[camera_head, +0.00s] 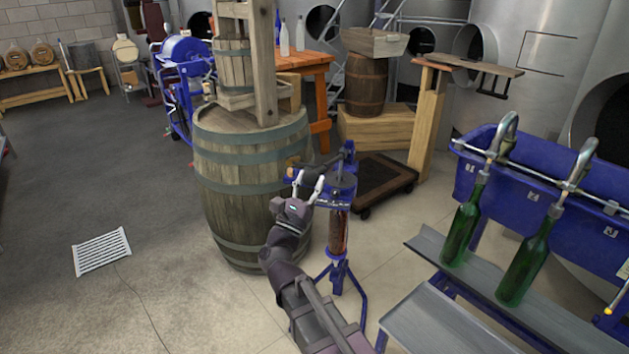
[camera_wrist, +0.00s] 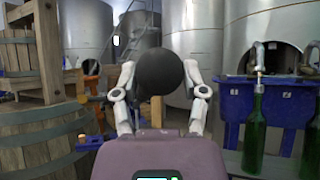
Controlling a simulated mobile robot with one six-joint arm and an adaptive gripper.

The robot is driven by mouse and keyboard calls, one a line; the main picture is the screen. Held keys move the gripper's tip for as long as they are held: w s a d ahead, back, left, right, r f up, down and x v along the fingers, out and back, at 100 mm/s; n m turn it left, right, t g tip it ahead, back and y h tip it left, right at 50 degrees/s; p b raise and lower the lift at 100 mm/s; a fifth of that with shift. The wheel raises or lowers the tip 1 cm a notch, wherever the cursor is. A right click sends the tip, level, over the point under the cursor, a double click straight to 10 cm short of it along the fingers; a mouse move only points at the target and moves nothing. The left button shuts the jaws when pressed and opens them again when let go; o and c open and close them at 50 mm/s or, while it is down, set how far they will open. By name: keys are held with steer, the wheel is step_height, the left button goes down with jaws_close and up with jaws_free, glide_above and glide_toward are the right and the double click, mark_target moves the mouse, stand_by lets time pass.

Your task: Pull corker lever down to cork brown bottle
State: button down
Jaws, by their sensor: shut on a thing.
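The blue floor corker (camera_head: 348,190) stands on splayed legs in front of the large barrel. The brown bottle (camera_head: 339,232) stands upright in it, below the corker head. The dark corker lever (camera_head: 331,161) reaches left from the top of the corker toward my gripper. My gripper (camera_head: 308,186) is shut on the lever's end. In the wrist view, the round black lever knob (camera_wrist: 160,73) sits between the two pale fingers of my gripper (camera_wrist: 160,85). The rest of the lever is hidden behind the knob there.
A large wooden barrel (camera_head: 245,190) with a press on it stands close behind and left of the corker. A blue filler trough (camera_head: 540,175) with green bottles (camera_head: 462,228) stands to the right. A low wheeled dolly (camera_head: 384,180) lies behind. The floor at left is clear around a drain grate (camera_head: 101,252).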

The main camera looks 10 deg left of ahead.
steer(key=shift+s+f, duration=0.15)
steer(key=shift+s, duration=0.05)
stand_by(0.3)
steer(key=shift+c, duration=0.8)
jaws_free()
steer(key=shift+s+d, duration=0.1)
